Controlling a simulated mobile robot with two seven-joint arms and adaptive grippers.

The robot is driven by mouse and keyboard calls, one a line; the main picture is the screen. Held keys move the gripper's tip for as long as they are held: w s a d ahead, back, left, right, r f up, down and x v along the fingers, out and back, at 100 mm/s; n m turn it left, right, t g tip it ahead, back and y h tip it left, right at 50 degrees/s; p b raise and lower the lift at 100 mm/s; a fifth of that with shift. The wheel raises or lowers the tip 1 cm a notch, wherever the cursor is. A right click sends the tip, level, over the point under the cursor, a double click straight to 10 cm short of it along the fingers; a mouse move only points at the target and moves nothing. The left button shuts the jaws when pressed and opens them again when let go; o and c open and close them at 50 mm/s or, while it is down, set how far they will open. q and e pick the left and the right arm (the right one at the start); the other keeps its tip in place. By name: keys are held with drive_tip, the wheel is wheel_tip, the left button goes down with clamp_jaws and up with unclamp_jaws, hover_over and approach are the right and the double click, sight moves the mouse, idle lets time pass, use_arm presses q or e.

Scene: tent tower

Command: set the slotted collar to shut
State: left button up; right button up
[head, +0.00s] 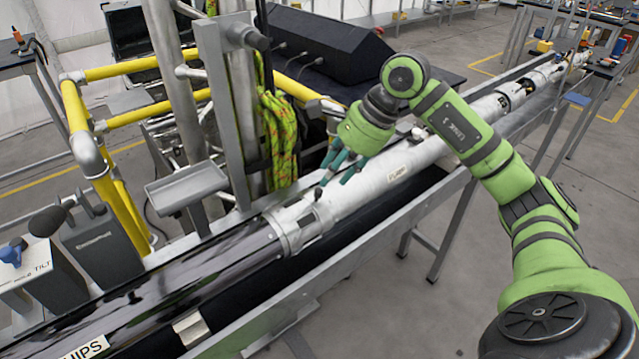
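The slotted collar (292,232) is a silver metal sleeve. It sits where the dark glossy tube (170,292) meets the white tube (400,171). An opening shows in its lower right side, but I cannot tell its exact setting. A small dark knob (318,193) stands up near its top right. My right gripper (333,184) has teal fingers pointing down over the white tube, just right of the collar. The fingers look apart, with nothing visible between them. Its tips are close to the knob; I cannot tell whether they touch. My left gripper is not in view.
A grey post (228,110) with a small shelf (186,187) stands behind the collar. A coiled yellow-green rope (277,135) hangs beside it. Yellow railings (133,120) are at the left. A metal rail (405,218) runs along the front of the tubes, with open floor beyond.

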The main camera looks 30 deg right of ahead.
sight(320, 191)
drive_tip(key=shift+p+x, duration=0.65)
drive_tip(key=shift+x, duration=2)
